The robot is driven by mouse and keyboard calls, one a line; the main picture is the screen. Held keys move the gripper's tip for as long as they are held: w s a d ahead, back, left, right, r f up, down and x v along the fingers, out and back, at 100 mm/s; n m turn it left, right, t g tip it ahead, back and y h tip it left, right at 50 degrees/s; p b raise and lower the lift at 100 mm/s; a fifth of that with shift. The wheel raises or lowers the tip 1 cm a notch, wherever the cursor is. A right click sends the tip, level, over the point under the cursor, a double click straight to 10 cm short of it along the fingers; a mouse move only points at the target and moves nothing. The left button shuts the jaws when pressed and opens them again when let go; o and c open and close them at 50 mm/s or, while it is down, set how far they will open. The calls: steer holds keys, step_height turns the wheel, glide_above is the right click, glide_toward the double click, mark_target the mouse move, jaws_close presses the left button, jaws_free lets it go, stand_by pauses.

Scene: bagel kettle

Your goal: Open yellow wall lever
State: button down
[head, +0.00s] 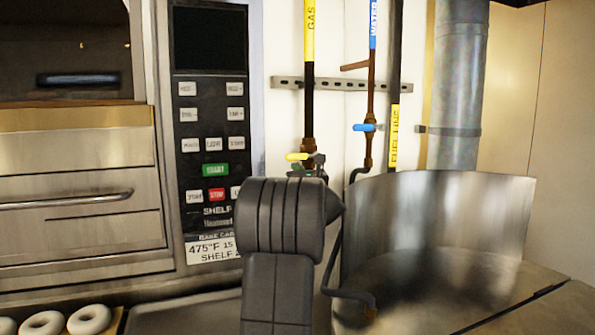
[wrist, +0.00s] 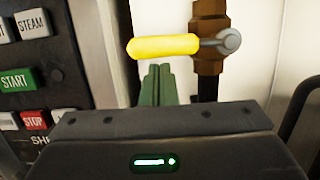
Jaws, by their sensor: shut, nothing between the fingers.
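The yellow wall lever (head: 297,157) is on the gas pipe (head: 309,100), under the yellow GAS label. In the wrist view the lever (wrist: 163,46) lies level, pointing left from its grey pivot beside the brown pipe fitting (wrist: 208,72). My gripper (wrist: 158,70) shows as green fingers, shut and empty, just below the lever in the picture. I cannot tell whether the fingertips touch it. In the head view my own arm hides most of the gripper (head: 308,170) and the pipe below the lever.
An oven control panel (head: 212,130) stands close on the left. A blue lever (head: 364,127) is on the water pipe to the right, and a metal kettle (head: 440,220) stands at lower right. Bagels (head: 90,319) lie at lower left. A perforated rail (head: 340,84) crosses behind the pipes.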

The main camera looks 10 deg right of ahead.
steer(key=shift+a+r+m+h+b, duration=0.2)
steer(key=shift+r+m+h+b, duration=0.25)
steer(key=shift+m, duration=0.45)
steer(key=r+m, duration=0.1)
steer(key=m, duration=0.1)
steer(key=r+m+h+b, duration=0.1)
steer(key=m, duration=0.1)
steer(key=shift+s+a+r, duration=0.1)
steer(key=shift+a+r, duration=0.1)
step_height(320, 180, up, 7)
steer(key=m+g+h+p, duration=0.2)
steer(key=m+h+p, duration=0.1)
steer(key=m+p, duration=0.85)
glide_above(293, 156)
steer(key=s+d, duration=0.1)
steer(key=d, duration=0.3)
steer(key=shift+w+d+r+m+p, duration=0.15)
steer(key=shift+d+m+p, duration=0.4)
steer(key=shift+d+p, duration=0.1)
steer(key=shift+d, duration=0.1)
